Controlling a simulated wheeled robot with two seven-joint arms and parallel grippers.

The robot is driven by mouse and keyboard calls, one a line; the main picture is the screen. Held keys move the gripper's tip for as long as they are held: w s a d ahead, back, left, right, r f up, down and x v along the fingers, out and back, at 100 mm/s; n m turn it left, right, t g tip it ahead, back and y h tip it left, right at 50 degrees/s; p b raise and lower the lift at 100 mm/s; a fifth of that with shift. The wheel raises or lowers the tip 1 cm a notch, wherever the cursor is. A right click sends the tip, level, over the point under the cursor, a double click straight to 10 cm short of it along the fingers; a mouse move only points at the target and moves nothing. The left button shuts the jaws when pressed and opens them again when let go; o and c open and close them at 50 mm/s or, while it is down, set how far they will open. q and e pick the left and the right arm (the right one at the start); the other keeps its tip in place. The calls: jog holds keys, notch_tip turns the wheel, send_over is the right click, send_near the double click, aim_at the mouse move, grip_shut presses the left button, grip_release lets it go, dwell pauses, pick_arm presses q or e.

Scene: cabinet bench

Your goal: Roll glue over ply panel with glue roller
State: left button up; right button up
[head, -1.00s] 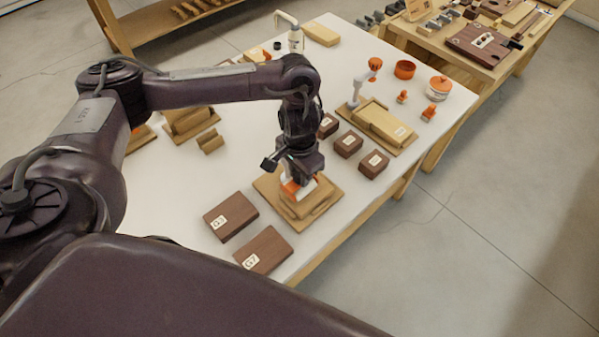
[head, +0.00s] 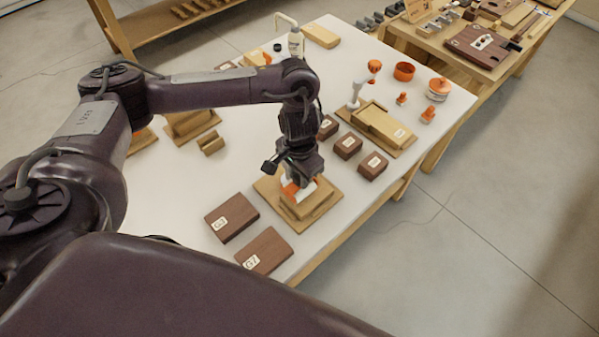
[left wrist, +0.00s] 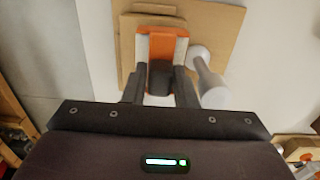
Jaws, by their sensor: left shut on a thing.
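My left gripper (head: 295,180) points down and is shut on the orange and white glue roller (head: 289,190). In the left wrist view, the roller (left wrist: 167,40) sits between the dark fingers (left wrist: 160,88). The tan ply panel (head: 312,206) lies under the roller on a wider, thin tan board (head: 266,188). The gripper hides part of the panel, and I cannot tell whether the roller touches it. A pale grey-white cylinder (left wrist: 208,82) shows beside the roller in the left wrist view. My right gripper is out of view.
Two dark brown blocks (head: 231,217) lie in front of the board, and several smaller ones (head: 347,146) lie behind it. Another board with a tan block (head: 388,124), orange pieces (head: 404,71) and a white bottle (head: 295,43) stand farther back. White table (head: 165,195) is bare at left.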

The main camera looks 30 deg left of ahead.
pick_arm(q)
jog(key=shift+f, duration=0.15)
dwell(0.3)
jog(key=shift+f, duration=0.5)
jog(key=shift+d, duration=0.15)
jog(key=shift+s+d+r+p, duration=0.15)
jog(key=shift+s+d+p, duration=0.15)
jog(key=shift+d+p, duration=0.35)
jog(key=shift+s+d, duration=0.15)
jog(key=shift+d, duration=0.25)
jog(key=shift+a, duration=0.1)
jog(key=shift+w+a, duration=0.25)
jog(key=shift+a, duration=0.3)
jog(key=shift+w+a, duration=0.25)
jog(key=shift+a, duration=0.3)
